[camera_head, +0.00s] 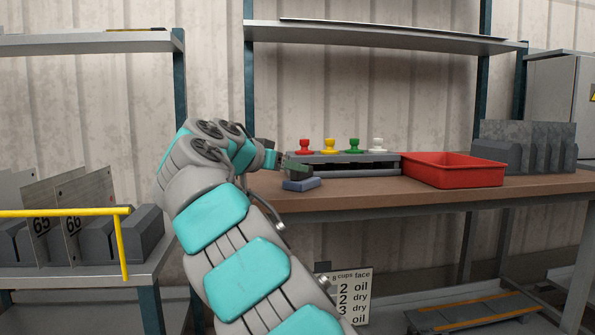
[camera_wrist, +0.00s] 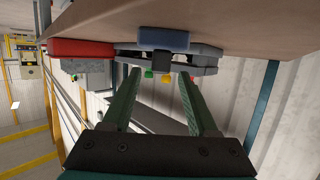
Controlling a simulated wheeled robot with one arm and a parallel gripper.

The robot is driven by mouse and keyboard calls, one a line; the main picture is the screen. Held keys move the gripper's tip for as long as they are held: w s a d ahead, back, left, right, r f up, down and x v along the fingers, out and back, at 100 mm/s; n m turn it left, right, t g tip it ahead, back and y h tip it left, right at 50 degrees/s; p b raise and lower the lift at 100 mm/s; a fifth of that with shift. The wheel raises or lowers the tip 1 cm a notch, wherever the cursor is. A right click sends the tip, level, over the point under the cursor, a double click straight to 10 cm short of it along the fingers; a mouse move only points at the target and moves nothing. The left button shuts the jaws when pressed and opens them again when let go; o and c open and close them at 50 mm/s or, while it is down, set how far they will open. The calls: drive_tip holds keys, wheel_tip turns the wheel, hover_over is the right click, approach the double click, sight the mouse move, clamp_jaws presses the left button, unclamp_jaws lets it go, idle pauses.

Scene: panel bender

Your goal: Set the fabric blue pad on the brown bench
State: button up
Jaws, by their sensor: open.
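The blue pad (camera_head: 301,184) is a small blue-grey block lying on the brown bench (camera_head: 440,195), near its front edge and left end. It also shows in the wrist view (camera_wrist: 163,40), on the brown bench top (camera_wrist: 230,22). My gripper (camera_head: 295,168) is just above and behind the pad in the head view, apart from it as far as I can tell. The pad lies beyond the fingertips there.
Behind the pad stands a grey rack (camera_head: 350,160) with red, yellow, green and white knobbed pieces. A red tray (camera_head: 455,170) is to its right, then a grey slotted holder (camera_head: 525,150) with plates. Bare bench shows in front of the rack and tray.

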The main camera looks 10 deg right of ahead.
drive_tip(key=v, duration=0.7)
drive_tip(key=shift+s+a+r, duration=0.15)
drive_tip(key=shift+s+a, duration=0.1)
